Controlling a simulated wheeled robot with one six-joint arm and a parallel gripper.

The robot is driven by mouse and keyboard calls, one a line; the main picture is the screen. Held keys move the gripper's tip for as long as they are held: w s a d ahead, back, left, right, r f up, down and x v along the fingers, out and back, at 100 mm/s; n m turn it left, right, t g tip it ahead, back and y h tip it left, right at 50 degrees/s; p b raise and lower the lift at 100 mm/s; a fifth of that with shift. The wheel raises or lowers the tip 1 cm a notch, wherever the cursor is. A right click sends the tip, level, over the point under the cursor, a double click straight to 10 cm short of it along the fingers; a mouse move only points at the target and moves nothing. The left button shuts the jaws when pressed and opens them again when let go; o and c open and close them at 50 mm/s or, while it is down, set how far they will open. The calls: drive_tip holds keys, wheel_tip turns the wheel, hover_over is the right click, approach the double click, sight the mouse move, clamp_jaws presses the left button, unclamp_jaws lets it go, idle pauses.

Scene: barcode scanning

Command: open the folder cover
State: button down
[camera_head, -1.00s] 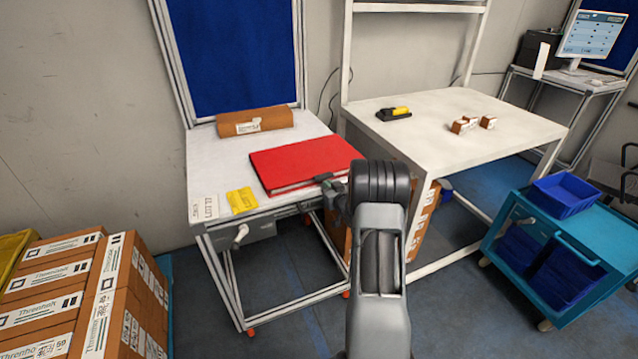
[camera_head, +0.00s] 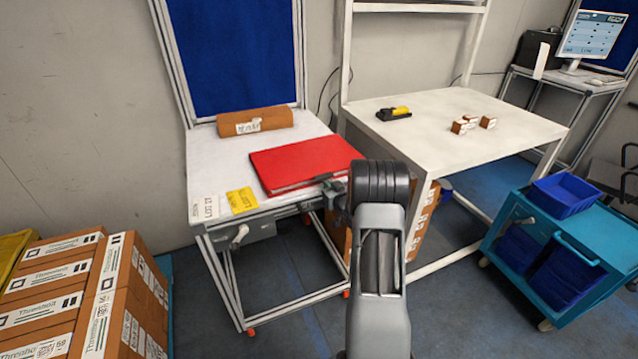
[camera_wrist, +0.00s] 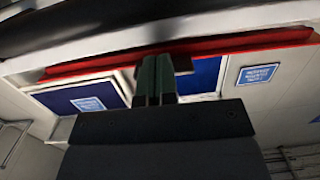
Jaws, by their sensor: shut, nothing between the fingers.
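A red folder (camera_head: 304,163) lies closed on the left workbench (camera_head: 210,160), near its front right edge. My gripper (camera_head: 332,184) is shut and empty at the folder's front edge, near its right corner. In the wrist view my gripper's fingers (camera_wrist: 156,80) are together, and their tips reach a red edge of the folder (camera_wrist: 240,41). I cannot tell whether they touch it or sit just under it. Part of the gripper is hidden behind my arm in the head view.
A yellow label (camera_head: 241,200) and a white label (camera_head: 205,208) lie left of the folder. A brown box (camera_head: 254,122) lies behind it. A white table (camera_head: 450,125) with a scanner (camera_head: 395,113) stands to the right. Stacked cartons (camera_head: 80,295) stand at left.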

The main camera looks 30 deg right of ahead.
drive_tip(key=shift+r, duration=0.1)
wheel_tip(320, 180, up, 7)
drive_tip(key=p, duration=0.3)
drive_tip(key=shift+w+f, duration=0.2)
idle(0.5)
wheel_tip(320, 180, up, 6)
drive_tip(key=w+p, duration=0.2)
drive_tip(key=p, duration=0.1)
drive_tip(key=shift+r, duration=0.2)
drive_tip(key=shift+w+d+r, duration=0.1)
idle(0.3)
drive_tip(key=w+r+p, duration=0.3)
drive_tip(key=r, duration=0.2)
drive_tip(key=shift+w+d+r, duration=0.15)
drive_tip(key=shift+w+r, duration=0.1)
